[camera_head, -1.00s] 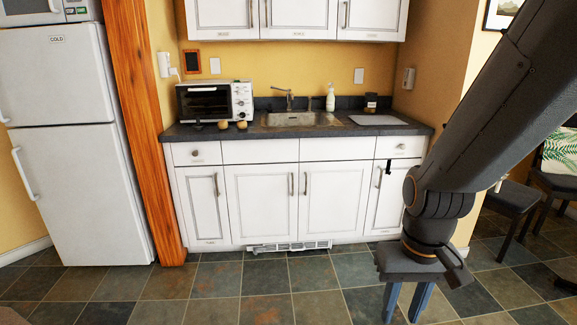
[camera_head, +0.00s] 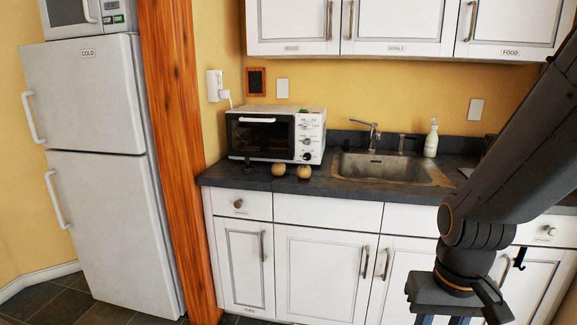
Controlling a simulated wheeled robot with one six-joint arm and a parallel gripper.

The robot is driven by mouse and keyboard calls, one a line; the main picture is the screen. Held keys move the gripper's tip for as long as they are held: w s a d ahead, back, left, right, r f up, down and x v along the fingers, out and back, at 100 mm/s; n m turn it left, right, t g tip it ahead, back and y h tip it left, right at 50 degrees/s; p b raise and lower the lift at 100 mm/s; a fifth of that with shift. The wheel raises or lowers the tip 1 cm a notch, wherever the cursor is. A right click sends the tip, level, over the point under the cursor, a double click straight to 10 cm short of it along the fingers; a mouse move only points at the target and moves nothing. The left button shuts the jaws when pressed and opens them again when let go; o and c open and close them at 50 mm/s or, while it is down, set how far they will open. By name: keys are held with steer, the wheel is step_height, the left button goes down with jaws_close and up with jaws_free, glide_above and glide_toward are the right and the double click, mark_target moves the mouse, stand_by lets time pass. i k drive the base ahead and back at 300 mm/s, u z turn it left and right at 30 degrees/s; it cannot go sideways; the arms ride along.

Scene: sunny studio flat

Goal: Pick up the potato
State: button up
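Two small, round, tan objects sit side by side on the dark countertop in front of the toaster oven. The left one (camera_head: 278,169) and the right one (camera_head: 304,171) look potato-like, but I cannot tell which is the potato. My gripper (camera_head: 441,320) hangs at the bottom right, below counter height in the picture and well apart from both. Its two fingers stand apart with nothing seen between them. Their tips are cut off by the lower edge.
The sink (camera_head: 390,169) and a white soap bottle (camera_head: 431,139) are to the right. White cabinets (camera_head: 320,268) front the counter. A fridge (camera_head: 100,170) stands left.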

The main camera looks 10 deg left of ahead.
mark_target(304, 171)
steer(key=u, duration=0.3)
steer(key=i, duration=1.45)
steer(key=u, duration=0.35)
